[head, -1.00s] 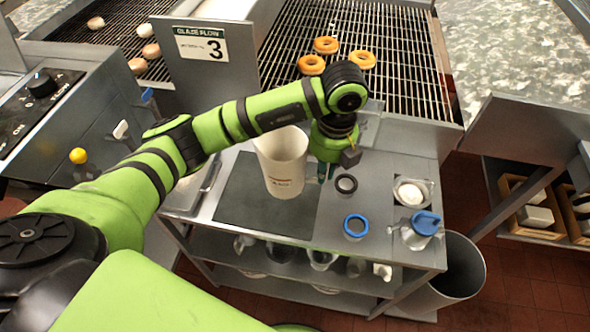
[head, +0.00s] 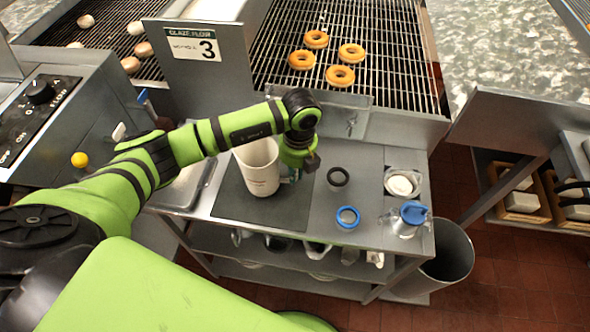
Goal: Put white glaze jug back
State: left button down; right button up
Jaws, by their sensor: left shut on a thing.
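The white glaze jug (head: 261,172) is upright over the dark mat (head: 240,205) on the steel cart. My right gripper is not in view.
Several doughnuts (head: 340,76) lie on the wire conveyor behind. A grey bin (head: 449,262) stands right of the cart.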

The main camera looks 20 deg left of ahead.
pick_arm(q)
jog(key=shift+f, duration=0.2)
jog(key=c, duration=1.3)
grip_release()
jog(key=shift+r, duration=0.15)
jog(key=shift+r, duration=0.25)
jog(key=shift+w+r, duration=0.1)
jog(key=shift+r, duration=0.2)
jog(key=r+b, duration=0.1)
jog(key=r, duration=0.2)
jog(key=r+b, duration=0.1)
jog(key=r, duration=0.3)
jog(key=r+b, duration=0.1)
jog(key=r, duration=0.3)
jog(key=shift+d, duration=0.3)
